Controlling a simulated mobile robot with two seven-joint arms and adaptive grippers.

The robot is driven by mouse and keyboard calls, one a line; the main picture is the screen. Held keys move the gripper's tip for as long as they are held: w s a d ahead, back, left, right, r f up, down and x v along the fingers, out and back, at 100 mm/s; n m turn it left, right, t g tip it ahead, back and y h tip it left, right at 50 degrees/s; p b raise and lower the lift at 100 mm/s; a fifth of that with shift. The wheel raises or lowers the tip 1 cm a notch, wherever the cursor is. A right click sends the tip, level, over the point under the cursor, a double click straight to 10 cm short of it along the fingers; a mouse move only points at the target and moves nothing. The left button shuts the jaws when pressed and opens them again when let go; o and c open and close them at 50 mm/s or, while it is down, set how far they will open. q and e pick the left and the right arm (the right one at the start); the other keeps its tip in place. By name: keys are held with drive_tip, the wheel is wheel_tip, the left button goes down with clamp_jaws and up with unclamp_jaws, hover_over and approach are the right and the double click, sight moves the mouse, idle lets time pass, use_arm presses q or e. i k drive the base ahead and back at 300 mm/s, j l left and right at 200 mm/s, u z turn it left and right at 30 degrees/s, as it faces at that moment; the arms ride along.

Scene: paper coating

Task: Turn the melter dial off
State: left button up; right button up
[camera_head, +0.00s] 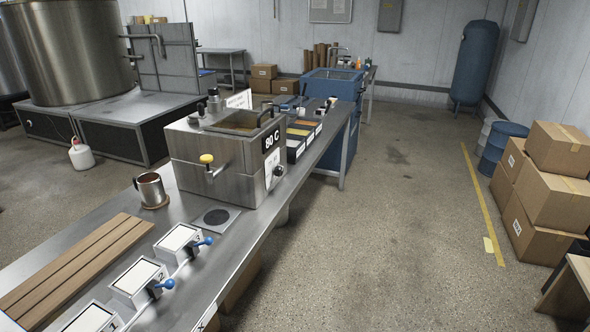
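The melter (208,150) is a steel box on the long metal bench, with an open top and an "80 C" label (271,141) on its right side. A small round dark dial (278,171) sits low on that side, below a white label. The dial's pointer setting is too small to read. A tap with a yellow knob (207,159) sticks out of the melter's front face. Neither of my grippers shows in the head view.
A steel mug (150,187) with brown contents stands left of the melter. A dark round plate (216,217), wooden boards (78,262) and several numbered blue-handled devices (180,242) occupy the near bench. Stacked boxes (553,184) stand at right. The floor right of the bench is clear.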

sight(278, 171)
drive_tip(key=i+l, duration=0.2)
drive_tip(key=l, duration=0.15)
drive_tip(key=i+l, duration=0.4)
drive_tip(key=l, duration=0.25)
drive_tip(key=i+u, duration=0.05)
